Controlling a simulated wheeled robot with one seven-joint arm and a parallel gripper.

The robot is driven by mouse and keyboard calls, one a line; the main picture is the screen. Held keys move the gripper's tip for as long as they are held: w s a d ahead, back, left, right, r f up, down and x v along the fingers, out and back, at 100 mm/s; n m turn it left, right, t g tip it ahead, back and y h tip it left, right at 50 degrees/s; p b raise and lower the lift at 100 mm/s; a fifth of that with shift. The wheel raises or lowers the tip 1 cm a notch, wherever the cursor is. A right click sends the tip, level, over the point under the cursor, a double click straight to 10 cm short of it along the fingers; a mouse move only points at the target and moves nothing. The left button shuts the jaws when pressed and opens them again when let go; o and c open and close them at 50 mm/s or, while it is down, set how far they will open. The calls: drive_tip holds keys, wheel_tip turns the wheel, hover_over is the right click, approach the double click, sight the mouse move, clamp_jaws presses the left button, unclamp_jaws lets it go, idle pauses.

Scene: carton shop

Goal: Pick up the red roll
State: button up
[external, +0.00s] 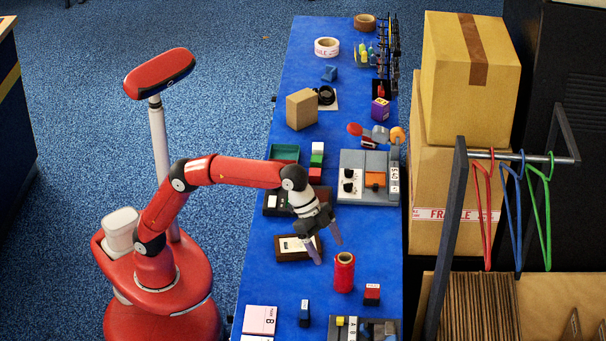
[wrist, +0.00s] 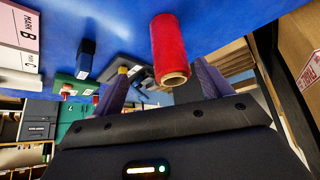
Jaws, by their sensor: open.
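The red roll (external: 343,273) stands upright on the blue table, toward its right edge, with a tan core showing at its top. My gripper (external: 326,252) is open and empty, its fingers pointing down, just left of and above the roll. In the wrist view the red roll (wrist: 169,50) hangs upside down in the picture, beyond and between the two spread fingers of my gripper (wrist: 160,82). The fingers look apart from the roll.
A brown tray with a white label (external: 297,247) lies left of the roll. A dark blue bottle-like item (external: 305,312) and a grey organiser (external: 385,325) stand nearer the front.

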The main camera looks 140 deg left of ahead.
sight(352, 284)
drive_tip(key=x, duration=0.3)
drive_tip(key=a+x, duration=0.1)
drive_tip(key=x, duration=0.5)
drive_tip(key=shift+w+a+r, duration=0.3)
drive_tip(key=shift+r, duration=0.05)
drive_tip(key=c, duration=1.2)
drive_tip(key=shift+r, duration=0.1)
